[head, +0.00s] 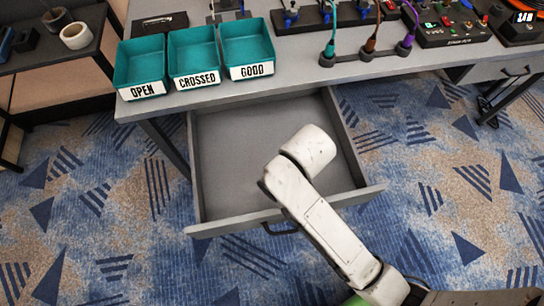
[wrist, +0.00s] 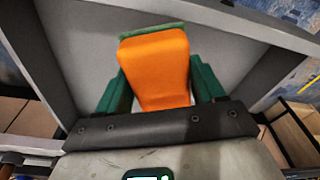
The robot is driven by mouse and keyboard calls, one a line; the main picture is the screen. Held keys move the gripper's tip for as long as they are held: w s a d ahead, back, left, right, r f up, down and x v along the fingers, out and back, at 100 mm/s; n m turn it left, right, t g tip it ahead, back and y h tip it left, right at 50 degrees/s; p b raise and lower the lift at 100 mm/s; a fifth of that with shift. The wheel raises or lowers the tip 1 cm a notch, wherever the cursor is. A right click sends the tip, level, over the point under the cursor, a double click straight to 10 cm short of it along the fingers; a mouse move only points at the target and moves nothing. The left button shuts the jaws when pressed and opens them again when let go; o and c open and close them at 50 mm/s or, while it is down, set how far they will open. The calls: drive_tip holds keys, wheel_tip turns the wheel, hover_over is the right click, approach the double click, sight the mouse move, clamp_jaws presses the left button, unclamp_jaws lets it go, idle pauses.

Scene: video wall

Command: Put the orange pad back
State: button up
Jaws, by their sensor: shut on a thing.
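The orange pad (wrist: 156,62) is between the two green fingers of my gripper (wrist: 160,84) in the wrist view, and the gripper is shut on it. A thin green strip shows along the pad's far edge. The grey drawer (head: 233,152) under the desk is pulled open in the head view. My arm's white end hangs over the drawer's right half there and hides the gripper and the pad. In the wrist view the grey drawer (wrist: 75,40) lies behind the pad. I cannot tell whether the pad touches the drawer floor.
Three teal trays, labelled OPEN (head: 143,90), CROSSED (head: 198,80) and GOOD (head: 251,72), stand on the desk's front left. Coloured plugs and control panels (head: 440,25) stand to their right. A dark shelf with pots (head: 76,36) is at far left. The visible drawer floor is bare.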

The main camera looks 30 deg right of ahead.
drive_tip(key=w+f, duration=0.2)
drive_tip(key=w, duration=0.1)
drive_tip(key=w+d+f+b, duration=0.1)
drive_tip(key=w+f, duration=0.2)
drive_tip(key=w, duration=0.1)
drive_tip(key=w+f, duration=0.3)
drive_tip(key=shift+w+d, duration=0.2)
drive_tip(key=shift+d, duration=0.2)
drive_tip(key=shift+w+f+b, duration=0.15)
drive_tip(key=shift+f+b, duration=0.15)
drive_tip(key=shift+b, duration=0.05)
drive_tip(key=shift+w+f, duration=0.1)
drive_tip(key=shift+f, duration=1.45)
drive_tip(key=shift+f, duration=0.15)
drive_tip(key=o, duration=1)
wheel_tip(320, 180, up, 12)
drive_tip(key=s+p, duration=0.1)
drive_tip(key=shift+s+p, duration=0.25)
drive_tip(key=shift+p, duration=0.05)
